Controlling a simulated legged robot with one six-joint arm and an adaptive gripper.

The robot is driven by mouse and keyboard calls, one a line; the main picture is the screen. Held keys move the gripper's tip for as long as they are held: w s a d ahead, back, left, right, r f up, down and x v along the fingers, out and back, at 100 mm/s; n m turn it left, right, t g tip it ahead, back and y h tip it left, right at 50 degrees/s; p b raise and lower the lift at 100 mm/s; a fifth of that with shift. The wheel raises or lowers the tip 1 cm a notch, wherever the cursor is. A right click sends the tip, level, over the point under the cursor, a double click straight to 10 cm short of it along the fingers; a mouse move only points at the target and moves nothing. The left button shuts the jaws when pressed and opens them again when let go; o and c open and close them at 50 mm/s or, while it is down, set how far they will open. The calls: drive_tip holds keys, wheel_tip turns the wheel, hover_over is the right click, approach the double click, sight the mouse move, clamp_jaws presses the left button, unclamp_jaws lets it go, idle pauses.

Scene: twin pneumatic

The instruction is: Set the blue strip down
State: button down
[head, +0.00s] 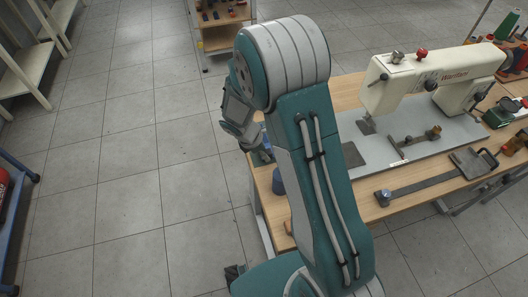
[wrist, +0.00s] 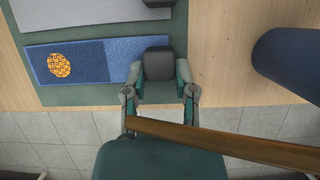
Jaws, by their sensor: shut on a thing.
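In the head view my gripper (head: 252,143) is at the table's left edge, mostly hidden by my arm.
A grey piece (wrist: 80,14) with another dark block (wrist: 158,3) lies behind the strip. A dark blue cylinder (wrist: 290,62) stands to the right. A brown bar (wrist: 225,142) crosses the wrist view. A sewing machine (head: 430,80) occupies the wooden table (head: 350,90); open floor lies left.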

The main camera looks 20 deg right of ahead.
drive_tip(key=shift+a, duration=0.15)
drive_tip(key=shift+c, duration=2.1)
unclamp_jaws()
drive_tip(key=shift+a, duration=0.15)
drive_tip(key=v, duration=1.1)
drive_tip(key=s+d+r+m+t+y, duration=0.25)
drive_tip(key=s+r+m, duration=0.55)
drive_tip(key=r, duration=0.5)
drive_tip(key=s+r+m+t+y, duration=0.1)
drive_tip(key=s+r+m, duration=0.2)
drive_tip(key=s+m, duration=0.2)
drive_tip(key=s+d+r+m+t+y, duration=0.1)
drive_tip(key=s+r+m+t, duration=0.1)
drive_tip(key=s+m, duration=0.3)
drive_tip(key=s+r, duration=0.1)
drive_tip(key=s, duration=0.1)
drive_tip(key=shift+s+d+r, duration=0.2)
drive_tip(key=shift+s+d, duration=0.1)
drive_tip(key=shift+s, duration=0.1)
